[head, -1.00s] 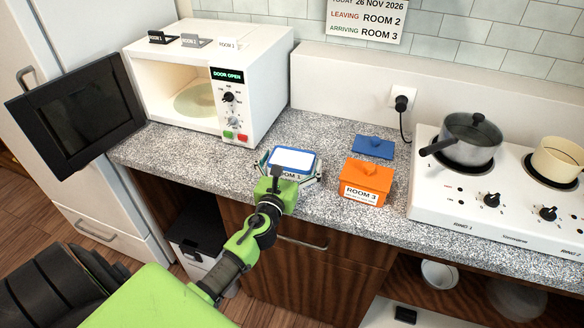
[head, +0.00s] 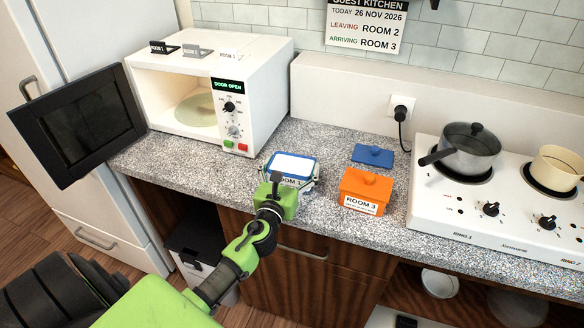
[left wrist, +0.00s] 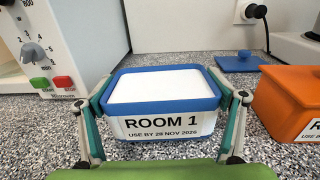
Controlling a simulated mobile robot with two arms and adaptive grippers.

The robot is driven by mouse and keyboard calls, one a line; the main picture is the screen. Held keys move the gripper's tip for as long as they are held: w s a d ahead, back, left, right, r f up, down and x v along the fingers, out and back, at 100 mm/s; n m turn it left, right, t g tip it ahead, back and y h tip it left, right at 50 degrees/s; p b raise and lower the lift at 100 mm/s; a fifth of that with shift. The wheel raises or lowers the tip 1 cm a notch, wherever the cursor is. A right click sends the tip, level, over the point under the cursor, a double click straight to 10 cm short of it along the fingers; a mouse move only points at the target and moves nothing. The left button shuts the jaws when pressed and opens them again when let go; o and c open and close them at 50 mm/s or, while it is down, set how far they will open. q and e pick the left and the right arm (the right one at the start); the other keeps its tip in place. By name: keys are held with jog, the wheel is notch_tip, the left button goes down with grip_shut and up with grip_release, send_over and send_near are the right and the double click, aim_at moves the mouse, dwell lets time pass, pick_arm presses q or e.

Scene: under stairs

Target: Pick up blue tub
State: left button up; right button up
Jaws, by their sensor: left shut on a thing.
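The blue tub (head: 291,168) has white contents, an open top and a white "ROOM 1" label on its front. It stands at the counter's front part, between the microwave and the orange tub. In the left wrist view the tub (left wrist: 164,73) sits between both fingers, which press its left and right sides. My left gripper (head: 288,181) is shut on it. In the wrist view the gripper (left wrist: 165,105) shows both fingers. I cannot tell whether the tub's base is clear of the counter. My right gripper is not in view.
An orange lidded tub marked "ROOM 3" (head: 366,191) stands close to the right. A blue lid (head: 373,155) lies behind it. The microwave (head: 255,110) is at left, its door (head: 80,120) open. A hob (head: 500,210) with a pan (head: 468,150) is at right.

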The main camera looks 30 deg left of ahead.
pick_arm(q)
notch_tip(320, 180, up, 2)
jog(key=shift+s+r+p, duration=0.2)
jog(key=shift+r+p, duration=0.1)
jog(key=shift+p, duration=0.05)
jog(key=s+r, duration=0.9)
jog(key=s, duration=0.4)
jog(key=shift+s+a, duration=0.25)
jog(key=shift+a, duration=0.1)
jog(key=shift+r, duration=0.15)
